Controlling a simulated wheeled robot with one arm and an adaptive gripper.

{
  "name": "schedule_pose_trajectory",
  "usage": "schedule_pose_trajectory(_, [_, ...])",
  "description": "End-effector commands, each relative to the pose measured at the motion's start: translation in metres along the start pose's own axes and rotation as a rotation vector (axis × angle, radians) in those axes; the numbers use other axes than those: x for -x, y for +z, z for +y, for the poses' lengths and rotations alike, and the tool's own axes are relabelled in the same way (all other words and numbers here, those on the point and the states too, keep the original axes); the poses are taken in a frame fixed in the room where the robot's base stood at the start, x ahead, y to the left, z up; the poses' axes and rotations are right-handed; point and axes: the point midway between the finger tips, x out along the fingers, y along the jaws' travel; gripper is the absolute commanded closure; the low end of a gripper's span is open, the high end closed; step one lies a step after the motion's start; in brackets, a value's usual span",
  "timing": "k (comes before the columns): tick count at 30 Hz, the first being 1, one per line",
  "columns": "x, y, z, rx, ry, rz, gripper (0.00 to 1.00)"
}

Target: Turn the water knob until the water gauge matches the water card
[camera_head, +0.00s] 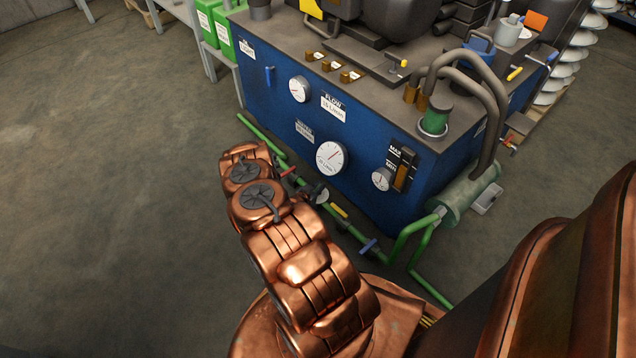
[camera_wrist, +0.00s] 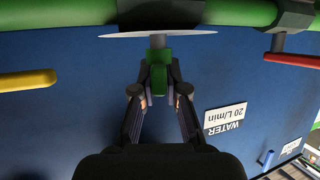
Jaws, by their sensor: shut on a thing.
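In the wrist view my gripper (camera_wrist: 158,92) is shut on a green knob (camera_wrist: 158,77), one dark finger on each side. A pale disc (camera_wrist: 157,34), seen nearly edge-on, is joined to the knob by a short grey stem. The water card (camera_wrist: 224,117) appears upside down and reads 20 L/min. The same water card (camera_head: 304,131) is on the blue cabinet front in the head view, beside the round white water gauge (camera_head: 331,158). The gauge's red needle points up and right; its scale is too small to read. In the head view my arm largely hides the knob and gripper.
The blue cabinet (camera_head: 270,105) also carries a flow gauge (camera_head: 299,89), a 15 L/min flow card (camera_head: 333,108) and a MAX/MIN slider panel (camera_head: 403,170). Red (camera_wrist: 292,60) and yellow (camera_wrist: 28,80) handles flank the knob along a green pipe. Open floor (camera_head: 110,200) lies left.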

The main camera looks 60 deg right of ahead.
Motion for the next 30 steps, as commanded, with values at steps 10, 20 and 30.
schedule_pose_trajectory(10, [0.0002,-0.0022,-0.0012,0.007,-0.029,0.005,1.00])
schedule_pose_trajectory(20, [0.0006,-0.0013,-0.0011,0.008,-0.029,0.002,0.68])
schedule_pose_trajectory(30, [0.0010,-0.0003,-0.0006,0.009,-0.028,0.000,0.62])
